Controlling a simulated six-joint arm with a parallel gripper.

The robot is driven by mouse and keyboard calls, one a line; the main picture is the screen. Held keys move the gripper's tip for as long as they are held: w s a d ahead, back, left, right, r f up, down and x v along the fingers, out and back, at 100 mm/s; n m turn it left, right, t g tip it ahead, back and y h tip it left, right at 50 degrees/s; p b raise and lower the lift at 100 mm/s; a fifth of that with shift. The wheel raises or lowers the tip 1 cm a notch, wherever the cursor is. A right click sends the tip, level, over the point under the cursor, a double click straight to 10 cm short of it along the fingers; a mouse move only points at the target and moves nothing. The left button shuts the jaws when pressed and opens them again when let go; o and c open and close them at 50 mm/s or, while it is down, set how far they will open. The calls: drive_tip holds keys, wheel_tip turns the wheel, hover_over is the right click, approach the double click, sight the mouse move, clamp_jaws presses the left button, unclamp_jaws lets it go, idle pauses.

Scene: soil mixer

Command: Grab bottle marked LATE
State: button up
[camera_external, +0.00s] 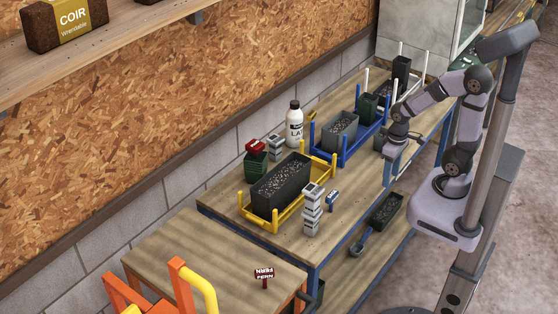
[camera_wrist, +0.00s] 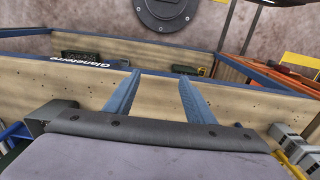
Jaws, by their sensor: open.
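The white bottle (camera_external: 294,125) with a black cap and a dark label band stands upright at the back of the wooden workbench, near the wall, in the external view. Only "LA" reads clearly on its label. My gripper (camera_external: 401,167) is over the bench's right front edge, well to the right of the bottle and apart from it. In the wrist view, my gripper's two blue fingers (camera_wrist: 158,96) are spread with nothing between them. The bottle is not seen in the wrist view.
A yellow rack (camera_external: 289,217) with a black soil trough (camera_external: 281,185) stands in front of the bottle. A blue rack (camera_external: 347,157) with planters is to its right. A dark green pot (camera_external: 256,167) and red tag are left. Stacked grey blocks (camera_external: 312,212) stand near the front.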

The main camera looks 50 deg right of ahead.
sight(295, 103)
drive_tip(key=w+d+r+n+t, duration=0.2)
drive_tip(key=w+r, duration=0.1)
drive_tip(key=w, duration=0.5)
drive_tip(key=w+d+r+n+t+h, duration=0.1)
drive_tip(key=w+d+r+n+t, duration=0.1)
drive_tip(key=w, duration=0.6)
drive_tip(key=w+d+r+n+t+p, duration=0.1)
drive_tip(key=w+d+r+n+t, duration=0.1)
drive_tip(key=w+r, duration=0.4)
drive_tip(key=shift+w+d+t+h, duration=0.4)
drive_tip(key=shift+w+d+t, duration=0.45)
drive_tip(key=shift+w, duration=0.3)
drive_tip(key=shift+w+a+r+m+t+y+b, duration=0.25)
drive_tip(key=shift+w+a+m+t, duration=0.85)
drive_tip(key=shift+w, duration=1.5)
drive_tip(key=shift+w+a+r+m+t+y+b, duration=0.3)
drive_tip(key=shift+w+a+m+t, duration=0.75)
drive_tip(key=shift+w, duration=1.55)
drive_tip(key=shift+w+a+r+m+t+y+b, duration=0.1)
drive_tip(key=shift+w+a+m+t+y+b, duration=0.25)
drive_tip(key=shift+w+a+m+t, duration=1.5)
drive_tip(key=shift+w+d+n+g, duration=0.55)
drive_tip(key=shift+w+d+n, duration=0.3)
drive_tip(key=shift+d+n, duration=0.25)
drive_tip(key=p+x, duration=0.4)
drive_tip(key=x, duration=0.3)
drive_tip(key=shift+d+f, duration=0.3)
drive_tip(key=shift+f, duration=0.05)
